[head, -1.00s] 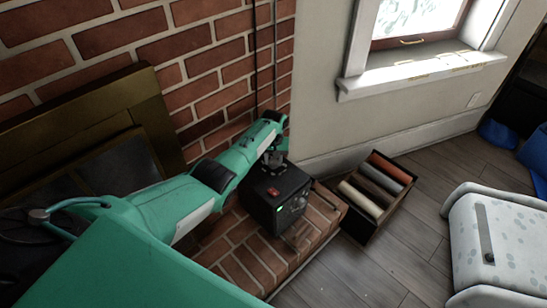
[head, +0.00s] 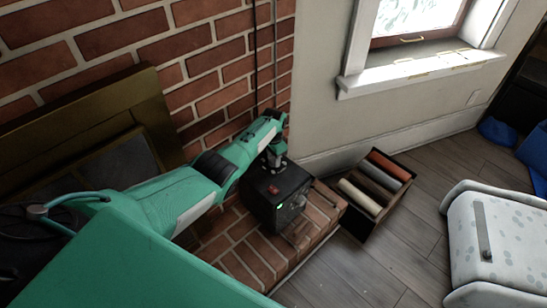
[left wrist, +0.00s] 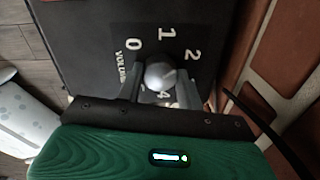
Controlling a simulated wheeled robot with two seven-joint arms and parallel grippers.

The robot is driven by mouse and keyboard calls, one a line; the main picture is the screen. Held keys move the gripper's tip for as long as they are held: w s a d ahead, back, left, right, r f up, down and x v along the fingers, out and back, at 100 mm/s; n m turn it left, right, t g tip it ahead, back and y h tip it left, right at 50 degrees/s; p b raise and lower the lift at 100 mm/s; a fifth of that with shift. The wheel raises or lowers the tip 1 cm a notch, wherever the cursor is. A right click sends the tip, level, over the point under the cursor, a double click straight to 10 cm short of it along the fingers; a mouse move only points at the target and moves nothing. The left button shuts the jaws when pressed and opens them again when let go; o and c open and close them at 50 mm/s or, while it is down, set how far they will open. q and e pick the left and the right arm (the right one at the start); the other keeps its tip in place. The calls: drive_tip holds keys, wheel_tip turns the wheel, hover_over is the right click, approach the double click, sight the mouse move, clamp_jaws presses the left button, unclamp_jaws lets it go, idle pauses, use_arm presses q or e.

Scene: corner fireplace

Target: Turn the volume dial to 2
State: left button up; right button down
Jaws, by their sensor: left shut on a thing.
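The volume dial (left wrist: 160,76) is a round grey knob on top of a black box (head: 262,205). In the left wrist view white numbers 0, 1 and 2 run around its far side, with a partly covered 4 on the near side and the word VOLUME at the left. My left gripper (left wrist: 161,84) is shut on the dial, one finger on each side. In the head view the gripper (head: 275,162) comes down on the box top and hides the dial. I cannot tell which number the dial points to. My right gripper is not in view.
The box stands on a brick hearth (head: 240,258) beside a brick wall (head: 215,65). A crate of coloured rolls (head: 362,232) stands on the floor to its right. A speckled white seat (head: 510,240) is at the far right. Wooden floor between them is clear.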

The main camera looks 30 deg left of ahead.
sight(273, 159)
use_arm(q)
drive_tip(key=shift+m, duration=0.7)
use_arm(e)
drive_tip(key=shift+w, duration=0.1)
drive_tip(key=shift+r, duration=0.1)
use_arm(q)
drive_tip(key=o, duration=1)
drive_tip(key=shift+r, duration=0.1)
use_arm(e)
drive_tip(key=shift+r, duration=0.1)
use_arm(q)
drive_tip(key=shift+r, duration=0.3)
wheel_tip(273, 159, up, 13)
drive_tip(key=p, duration=0.4)
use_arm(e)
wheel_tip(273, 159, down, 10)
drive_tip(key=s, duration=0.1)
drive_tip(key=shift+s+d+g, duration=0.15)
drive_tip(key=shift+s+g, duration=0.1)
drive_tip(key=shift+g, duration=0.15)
